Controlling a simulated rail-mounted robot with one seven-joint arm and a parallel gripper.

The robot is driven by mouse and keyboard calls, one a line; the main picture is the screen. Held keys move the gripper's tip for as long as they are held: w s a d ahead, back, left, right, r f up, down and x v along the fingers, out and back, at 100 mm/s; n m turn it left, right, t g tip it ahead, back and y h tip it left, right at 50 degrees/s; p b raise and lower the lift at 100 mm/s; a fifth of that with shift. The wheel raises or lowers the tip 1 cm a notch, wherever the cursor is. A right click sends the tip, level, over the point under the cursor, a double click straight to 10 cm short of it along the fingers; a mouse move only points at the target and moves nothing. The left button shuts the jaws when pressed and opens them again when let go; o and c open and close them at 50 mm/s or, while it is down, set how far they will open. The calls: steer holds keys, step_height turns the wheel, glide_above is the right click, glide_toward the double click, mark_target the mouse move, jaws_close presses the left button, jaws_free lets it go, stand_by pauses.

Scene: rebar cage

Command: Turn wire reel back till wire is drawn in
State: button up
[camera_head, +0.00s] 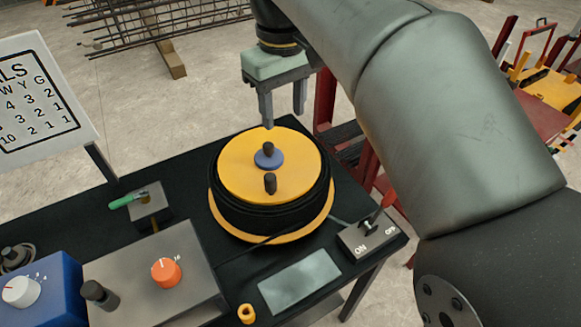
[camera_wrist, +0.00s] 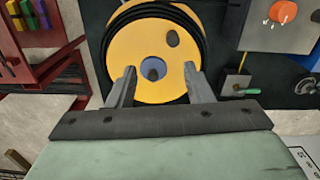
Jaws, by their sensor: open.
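The wire reel (camera_head: 236,172) is a yellow disc with a blue hub and two dark knobs, lying flat on the black bench. Black wire (camera_head: 272,214) is wound around it below the disc, and a strand runs off its front toward the lower left. My gripper (camera_head: 284,108) is open and empty above the reel's far edge. In the wrist view my gripper's two fingers (camera_wrist: 163,88) stand apart over the disc (camera_wrist: 135,50), on either side of the blue hub. The off-centre crank knob (camera_wrist: 172,39) shows beyond the hub. Contact with the disc cannot be told.
An ON/OFF switch box (camera_head: 366,236) with a red lever stands right of the reel. A grey box with an orange dial (camera_head: 166,272), a blue box (camera_head: 45,294) and a green-handled lever (camera_head: 128,200) stand to the left. A pale plate (camera_head: 300,281) lies in front.

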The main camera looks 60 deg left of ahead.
mark_target(270, 176)
steer(key=shift+n, duration=0.4)
steer(key=f, duration=0.5)
steer(key=s+a+f, duration=0.1)
steer(key=f, duration=0.5)
steer(key=s+f, duration=0.1)
steer(key=f, duration=0.5)
steer(key=shift+s+a, duration=0.25)
steer(key=shift+c, duration=0.3)
jaws_close()
